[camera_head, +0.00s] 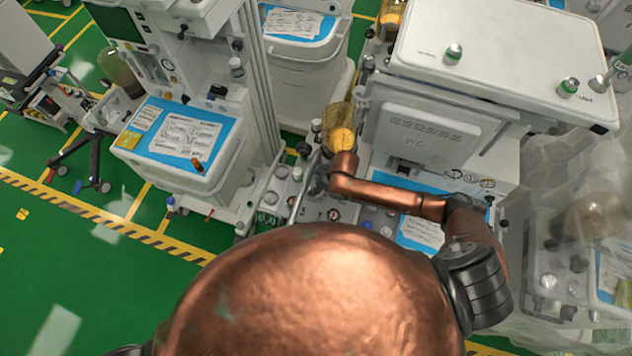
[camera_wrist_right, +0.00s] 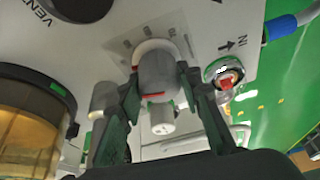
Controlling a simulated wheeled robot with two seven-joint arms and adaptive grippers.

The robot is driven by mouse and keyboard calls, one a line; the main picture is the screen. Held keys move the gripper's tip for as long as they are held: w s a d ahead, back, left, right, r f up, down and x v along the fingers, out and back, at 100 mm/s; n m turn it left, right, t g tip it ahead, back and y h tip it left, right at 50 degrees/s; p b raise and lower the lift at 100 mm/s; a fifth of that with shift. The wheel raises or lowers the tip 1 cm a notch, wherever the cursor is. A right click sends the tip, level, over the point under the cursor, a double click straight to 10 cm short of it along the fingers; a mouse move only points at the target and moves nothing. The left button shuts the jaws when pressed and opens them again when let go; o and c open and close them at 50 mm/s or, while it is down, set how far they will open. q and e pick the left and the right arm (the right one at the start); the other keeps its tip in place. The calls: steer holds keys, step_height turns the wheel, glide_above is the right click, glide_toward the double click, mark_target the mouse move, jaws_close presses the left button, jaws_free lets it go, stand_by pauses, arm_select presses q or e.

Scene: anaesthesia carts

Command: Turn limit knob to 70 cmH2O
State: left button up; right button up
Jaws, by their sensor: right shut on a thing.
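The limit knob (camera_wrist_right: 156,68) is a grey knob with a red mark, in the middle of the right wrist view. It sits on a light panel with a small printed scale (camera_wrist_right: 128,50) around it, too blurred to read. My right gripper (camera_wrist_right: 158,86) has one dark finger on each side of the knob and is shut on it. In the head view my copper right arm reaches in from the right to the middle machine (camera_head: 425,135), and its gripper and the knob cannot be made out there. My left gripper is not in view.
In the right wrist view, a port with a red centre (camera_wrist_right: 226,80) is close right of the knob. A canister with amber contents (camera_wrist_right: 30,125) is at the left. In the head view another cart (camera_head: 185,145) stands left, and a plastic-covered one (camera_head: 580,240) stands right.

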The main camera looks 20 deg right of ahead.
steer(key=shift+m+p, duration=0.6)
steer(key=shift+m, duration=0.2)
steer(key=o, duration=1.2)
steer(key=shift+c, duration=0.2)
steer(key=v, duration=1.2)
steer(key=shift+s, duration=0.2)
steer(key=shift+a, duration=0.15)
